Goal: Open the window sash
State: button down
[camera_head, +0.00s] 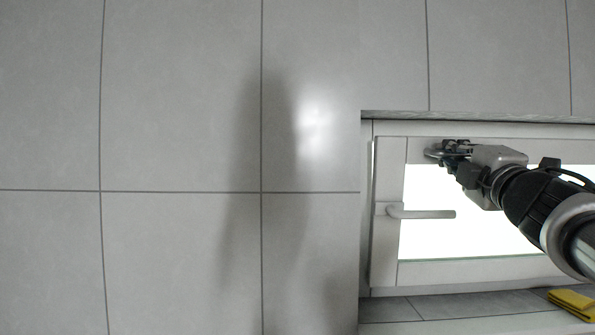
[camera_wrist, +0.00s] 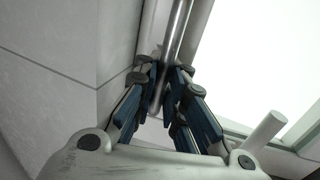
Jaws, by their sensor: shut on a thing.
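The white window sash (camera_head: 387,245) with its bright pane shows at the right of the head view. A thin bright gap shows along the upper part of its left edge. Its lever handle (camera_head: 425,213) lies horizontal, pointing right. My gripper (camera_head: 446,152) is at the sash's upper left, above the handle. In the wrist view my gripper (camera_wrist: 160,80) is shut on a shiny metal bar (camera_wrist: 178,35), which runs upward between the fingers. How the bar joins the sash is hidden. A pale rod (camera_wrist: 265,130), possibly the handle, stands at right in the wrist view.
Grey tiled wall (camera_head: 180,100) fills the left and top. A tiled sill (camera_head: 450,305) runs below the sash, with a folded yellow cloth (camera_head: 571,301) at its right end. A ledge (camera_head: 400,114) runs above the window. My arm crosses the right of the pane.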

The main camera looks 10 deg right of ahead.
jog(key=s+b, duration=0.1)
jog(key=s+f+b, duration=0.1)
jog(key=b, duration=0.1)
jog(key=s+t+b, duration=0.1)
jog(key=b, duration=0.1)
jog(key=shift+s+a+f, duration=0.1)
jog(key=shift+a+f, duration=0.2)
jog(key=shift+a, duration=0.05)
jog(key=c, duration=1.8)
grip_release()
jog(key=shift+r, duration=0.1)
